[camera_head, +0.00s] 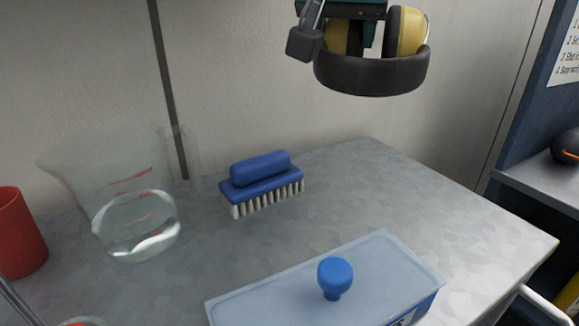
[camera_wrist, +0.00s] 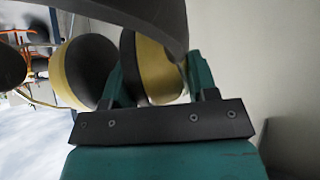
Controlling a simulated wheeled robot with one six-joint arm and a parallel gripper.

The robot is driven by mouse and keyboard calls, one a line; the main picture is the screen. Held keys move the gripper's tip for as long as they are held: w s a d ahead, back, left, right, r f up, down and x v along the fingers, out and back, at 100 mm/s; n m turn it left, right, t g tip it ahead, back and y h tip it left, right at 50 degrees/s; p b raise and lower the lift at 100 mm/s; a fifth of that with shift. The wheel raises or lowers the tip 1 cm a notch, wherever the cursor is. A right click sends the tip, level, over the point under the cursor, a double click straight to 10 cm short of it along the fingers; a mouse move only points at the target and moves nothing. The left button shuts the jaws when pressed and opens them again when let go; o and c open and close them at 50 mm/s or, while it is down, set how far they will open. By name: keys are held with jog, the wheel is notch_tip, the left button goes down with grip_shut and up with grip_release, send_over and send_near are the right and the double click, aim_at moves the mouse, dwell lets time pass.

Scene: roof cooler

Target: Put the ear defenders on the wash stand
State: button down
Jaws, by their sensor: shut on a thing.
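The ear defenders (camera_head: 372,76), with yellow cups and a black headband, hang in the air at the top of the head view. My gripper (camera_head: 368,30) is shut on them; its tips are partly hidden by the cups and band. In the wrist view the ear defenders (camera_wrist: 160,70) fill the space around the green fingers of my gripper (camera_wrist: 155,85). A grey metal worktop (camera_head: 340,185), which may be the wash stand, lies below, clearly apart from the ear defenders.
On the worktop are a blue brush (camera_head: 262,180), a clear jug (camera_head: 135,205) with liquid, a red cup (camera_head: 18,235) and a lidded box (camera_head: 300,285) with a blue knob (camera_head: 335,275). The back right part is clear. A shelf (camera_head: 540,185) holds a dark object (camera_head: 567,146).

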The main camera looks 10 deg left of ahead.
notch_tip(320, 180, down, 20)
jog(key=b, duration=1)
jog(key=shift+r, duration=0.15)
jog(key=c, duration=0.7)
grip_release()
jog(key=shift+r, duration=0.1)
jog(key=p+v, duration=0.4)
jog(key=v, duration=0.8)
jog(key=shift+s, duration=0.1)
